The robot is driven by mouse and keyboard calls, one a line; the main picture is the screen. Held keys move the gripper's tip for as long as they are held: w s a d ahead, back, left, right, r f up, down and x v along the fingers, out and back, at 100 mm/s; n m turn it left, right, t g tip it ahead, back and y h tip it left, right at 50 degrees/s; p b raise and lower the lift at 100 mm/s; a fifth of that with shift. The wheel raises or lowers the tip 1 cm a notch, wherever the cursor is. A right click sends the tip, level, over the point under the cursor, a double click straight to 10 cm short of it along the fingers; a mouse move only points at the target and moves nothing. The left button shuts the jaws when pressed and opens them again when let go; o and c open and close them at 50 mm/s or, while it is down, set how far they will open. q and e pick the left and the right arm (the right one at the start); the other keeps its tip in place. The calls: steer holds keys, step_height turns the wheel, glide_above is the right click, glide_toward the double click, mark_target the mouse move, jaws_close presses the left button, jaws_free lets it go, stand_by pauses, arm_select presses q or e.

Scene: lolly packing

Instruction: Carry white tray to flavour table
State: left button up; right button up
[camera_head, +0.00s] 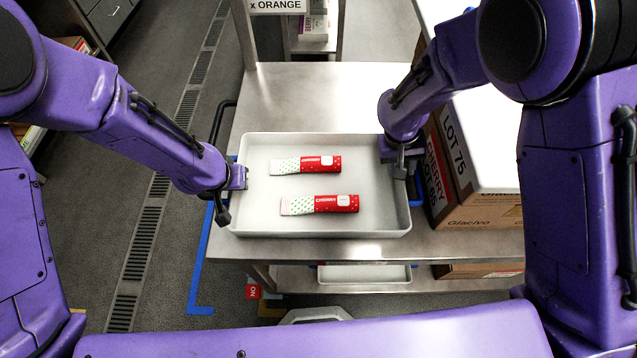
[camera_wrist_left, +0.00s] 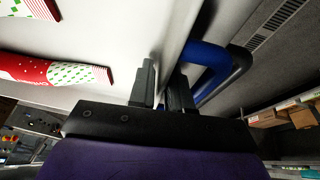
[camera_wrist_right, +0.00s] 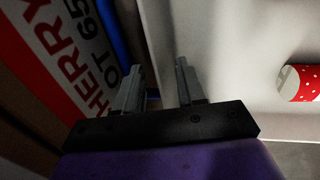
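The white tray (camera_head: 375,222) rests level on the metal table, with blue handles at its left and right ends. Two red cherry lolly packets with dotted pale ends, a far one (camera_head: 306,164) and a near one (camera_head: 320,204), lie flat in it. My left gripper (camera_head: 236,178) is at the tray's left wall; in the left wrist view its fingers (camera_wrist_left: 163,82) are close together with the wall between them. My right gripper (camera_head: 400,165) is at the right wall; its fingers (camera_wrist_right: 160,82) stand wider apart, straddling the rim. The fingertips are partly hidden in the head view.
A cardboard carton (camera_head: 462,185) marked cherry lollies stands close to the tray's right side. The metal table (camera_head: 320,88) is bare behind the tray. A sign reading ORANGE (camera_head: 278,6) hangs at the back. Blue tape (camera_head: 198,275) marks the floor at the left.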

arm_select(q)
jaws_close()
arm_select(e)
steer(key=c, duration=0.4)
jaws_close()
arm_select(q)
steer(key=shift+r, duration=0.15)
arm_select(e)
steer(key=shift+r, duration=0.1)
